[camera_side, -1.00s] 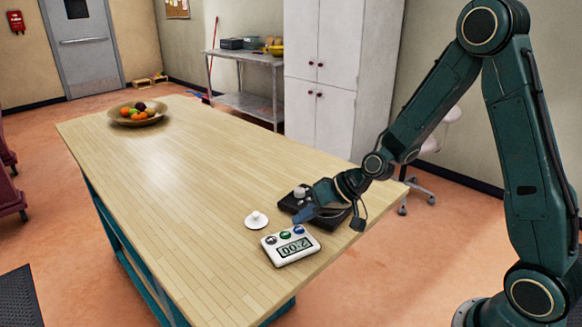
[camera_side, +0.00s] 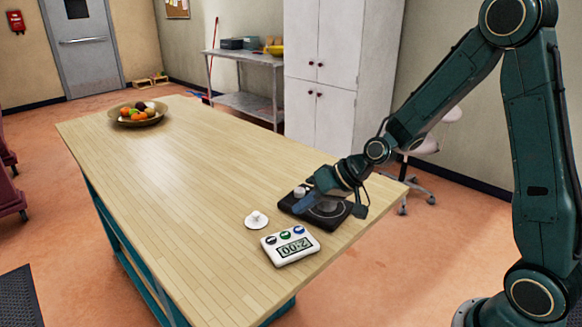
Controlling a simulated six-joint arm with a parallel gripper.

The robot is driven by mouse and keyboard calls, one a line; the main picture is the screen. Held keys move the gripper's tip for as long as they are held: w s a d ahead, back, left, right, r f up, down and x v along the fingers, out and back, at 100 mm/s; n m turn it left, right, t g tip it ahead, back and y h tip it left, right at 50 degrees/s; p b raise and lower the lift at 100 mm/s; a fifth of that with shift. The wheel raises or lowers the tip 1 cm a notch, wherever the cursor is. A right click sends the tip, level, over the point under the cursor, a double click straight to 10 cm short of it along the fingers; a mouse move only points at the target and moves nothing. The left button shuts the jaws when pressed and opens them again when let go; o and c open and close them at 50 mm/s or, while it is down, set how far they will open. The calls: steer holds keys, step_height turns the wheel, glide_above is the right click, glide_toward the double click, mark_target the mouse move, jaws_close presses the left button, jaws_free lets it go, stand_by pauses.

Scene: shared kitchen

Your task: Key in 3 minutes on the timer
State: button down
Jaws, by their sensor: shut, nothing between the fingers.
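The white timer (camera_side: 290,246) lies on the near right part of the table. Its display seems to read 2:00, small and at an angle. A row of three buttons, black, green and blue, runs along its far edge. My gripper (camera_side: 318,184) is shut and empty. It is above the black device behind the timer, up and to the right of the blue button (camera_side: 299,230) in the picture, and apart from it.
The black device (camera_side: 327,213) with a pale knob is just behind the timer, partly hidden by my gripper. A white knobbed disc (camera_side: 256,221) lies left of it. A fruit bowl (camera_side: 137,120) stands at the far end of the wooden table (camera_side: 190,180); the middle is clear.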

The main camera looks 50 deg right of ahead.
steer(key=shift+r, duration=1.7)
steer(key=shift+r, duration=0.1)
stand_by(1.3)
step_height(320, 180, up, 3)
steer(key=shift+f, duration=0.2)
steer(key=shift+f, duration=0.1)
glide_toward(287, 230)
steer(key=shift+w+a+f, duration=0.45)
steer(key=shift+w+a, duration=0.05)
steer(key=shift+w, duration=0.15)
steer(key=shift+w+a+f, duration=0.45)
steer(key=shift+w+f, duration=0.05)
steer(key=shift+w, duration=0.15)
steer(key=shift+f, duration=0.6)
stand_by(2.2)
